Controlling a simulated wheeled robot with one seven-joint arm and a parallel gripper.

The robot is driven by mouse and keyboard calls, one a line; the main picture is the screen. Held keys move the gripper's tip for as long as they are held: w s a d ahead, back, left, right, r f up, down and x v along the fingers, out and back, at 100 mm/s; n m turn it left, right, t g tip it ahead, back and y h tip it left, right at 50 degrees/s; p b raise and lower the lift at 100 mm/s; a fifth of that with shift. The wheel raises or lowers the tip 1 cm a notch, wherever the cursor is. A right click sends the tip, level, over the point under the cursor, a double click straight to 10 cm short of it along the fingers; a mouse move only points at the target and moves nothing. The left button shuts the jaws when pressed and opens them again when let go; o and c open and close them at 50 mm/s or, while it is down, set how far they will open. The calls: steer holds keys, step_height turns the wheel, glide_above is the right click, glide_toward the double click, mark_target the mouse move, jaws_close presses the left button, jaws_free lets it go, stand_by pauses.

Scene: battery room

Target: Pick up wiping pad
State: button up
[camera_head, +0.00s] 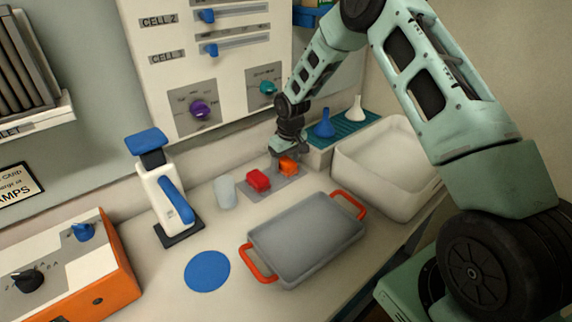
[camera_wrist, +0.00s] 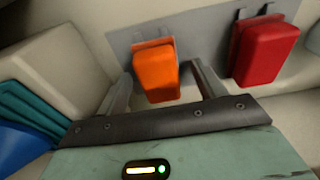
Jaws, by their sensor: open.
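An orange block-shaped pad (camera_head: 288,167), which I take to be the wiping pad, is on a grey plate (camera_head: 262,191) on the counter. In the wrist view the orange pad (camera_wrist: 156,72) lies between the two fingers of my gripper (camera_wrist: 163,74). The fingers stand apart on either side of it, with a gap visible on each side. In the head view my gripper (camera_head: 285,153) reaches down over the orange pad and partly hides it. A similar red block (camera_head: 258,180) is on the same plate, left of the orange one; the wrist view shows it at right (camera_wrist: 265,50).
A grey tray (camera_head: 308,242) with orange handles is in front of the plate. A white basin (camera_head: 345,165) stands to the right. A pale cup (camera_head: 225,191) is at left. The counter around the blue disc (camera_head: 207,271) is clear.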

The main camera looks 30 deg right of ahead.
mark_target(286, 161)
steer(key=c, duration=1.1)
steer(key=shift+r, duration=0.15)
steer(key=shift+s+a+r+b, duration=0.1)
steer(key=shift+s+r+b, duration=0.1)
steer(key=shift+b, duration=0.35)
step_height(286, 161, up, 6)
steer(key=shift+w+b, duration=0.1)
steer(key=shift+b, duration=0.65)
steer(key=s+a+b, duration=0.1)
steer(key=s+a, duration=0.2)
steer(key=s, duration=0.2)
steer(key=s+a+b, duration=0.2)
steer(key=s+a, duration=0.2)
steer(key=s, duration=0.2)
steer(key=s+a+b, duration=0.1)
steer(key=s+a, duration=0.3)
steer(key=s, duration=0.1)
steer(key=shift+s+r+b, duration=0.15)
steer(key=shift+s+b, duration=0.05)
steer(key=shift+b, duration=0.15)
